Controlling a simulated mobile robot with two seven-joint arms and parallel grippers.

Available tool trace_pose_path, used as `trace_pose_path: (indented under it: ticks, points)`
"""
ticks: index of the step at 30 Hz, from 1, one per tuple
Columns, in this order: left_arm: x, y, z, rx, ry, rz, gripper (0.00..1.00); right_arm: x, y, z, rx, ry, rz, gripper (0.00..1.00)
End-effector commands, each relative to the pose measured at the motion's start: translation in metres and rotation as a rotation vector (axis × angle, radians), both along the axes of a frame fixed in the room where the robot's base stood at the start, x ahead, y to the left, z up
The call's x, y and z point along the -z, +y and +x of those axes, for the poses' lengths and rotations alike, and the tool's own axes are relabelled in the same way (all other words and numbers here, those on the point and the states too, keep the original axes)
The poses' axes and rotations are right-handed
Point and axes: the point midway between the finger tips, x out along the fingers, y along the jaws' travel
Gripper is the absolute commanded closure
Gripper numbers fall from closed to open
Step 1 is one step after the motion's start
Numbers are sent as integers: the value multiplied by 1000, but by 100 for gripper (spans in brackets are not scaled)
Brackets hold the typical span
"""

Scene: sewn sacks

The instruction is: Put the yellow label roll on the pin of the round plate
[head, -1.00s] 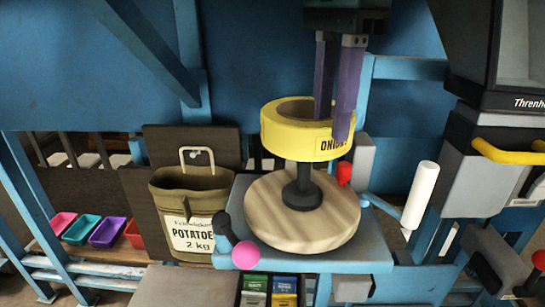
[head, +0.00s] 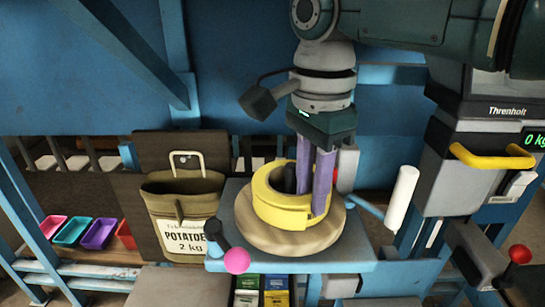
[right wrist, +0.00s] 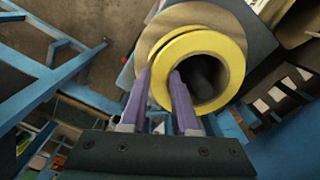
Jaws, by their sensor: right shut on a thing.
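The yellow label roll (head: 268,208) is around the dark pin (head: 290,180) of the round wooden plate (head: 300,246). The pin shows inside the roll's hole, also in the right wrist view (right wrist: 203,72). The roll sits low over the plate; whether its whole underside touches is hidden. My right gripper (head: 318,208) points down from above, shut on the right side of the roll's wall, one finger inside the hole and one outside. In the right wrist view its fingers (right wrist: 161,80) straddle the roll's wall (right wrist: 230,52). My left gripper is not in view.
The plate stands on a blue stand, with a pink-knobbed lever (head: 237,260) at front left and a white cylinder (head: 402,198) at right. A potato sack (head: 182,215) hangs at left. A scale with a yellow handle (head: 495,157) stands at right.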

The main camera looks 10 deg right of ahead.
Motion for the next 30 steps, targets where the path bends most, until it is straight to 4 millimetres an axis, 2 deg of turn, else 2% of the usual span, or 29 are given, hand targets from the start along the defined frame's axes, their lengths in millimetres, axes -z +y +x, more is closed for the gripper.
trace_pose_path:
  ticks: [1, 9, 15, 19, 23, 30]
  points:
    - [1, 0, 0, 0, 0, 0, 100, 1, 0, 0, 0, 0, 1, 69]
    - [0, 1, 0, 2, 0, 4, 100, 1, 0, 0, 0, 0, 0, 41]
    - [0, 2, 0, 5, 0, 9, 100, 0, 0, 0, 0, 0, 0, 41]
    - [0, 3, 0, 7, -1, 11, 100, -8, 0, 0, -1, -2, 1, 41]
    - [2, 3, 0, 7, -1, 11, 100, -32, 0, 1, -2, -5, 2, 41]
    - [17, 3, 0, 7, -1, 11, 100, -84, 1, 1, 0, -6, 2, 41]
